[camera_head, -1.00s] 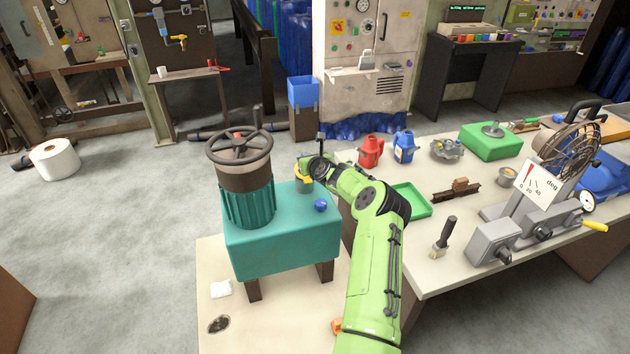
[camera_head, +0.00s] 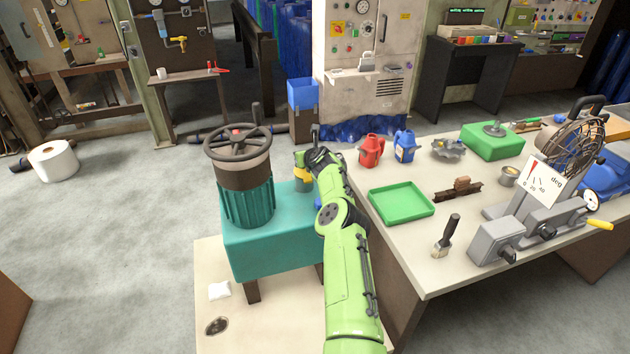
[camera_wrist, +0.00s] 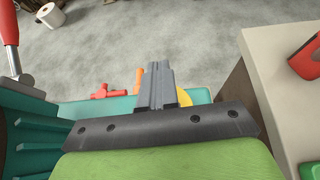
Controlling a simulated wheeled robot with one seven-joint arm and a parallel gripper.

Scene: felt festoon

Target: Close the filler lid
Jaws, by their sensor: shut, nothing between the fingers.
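The teal machine (camera_head: 265,240) stands left of my arm, with a grey-green filler neck (camera_head: 303,184) at its back right corner. A yellow part, seemingly the filler lid (camera_head: 301,174), shows at the neck, beside my wrist. Its exact angle is unclear. In the wrist view a yellow edge (camera_wrist: 184,97) shows just right of my gripper (camera_wrist: 158,66), partly hidden behind it. My gripper's fingers are together and empty, over the machine's far edge. I cannot tell whether they touch the lid. In the head view my wrist hides the fingers.
A handwheel (camera_head: 238,143) rises on the machine's left. A workbench (camera_head: 420,250) stands close on the right, with a green tray (camera_head: 401,202), a red jug (camera_head: 371,151) and a blue jug (camera_head: 405,146). Red (camera_wrist: 112,92) and orange (camera_wrist: 139,77) fittings lie beyond the fingers.

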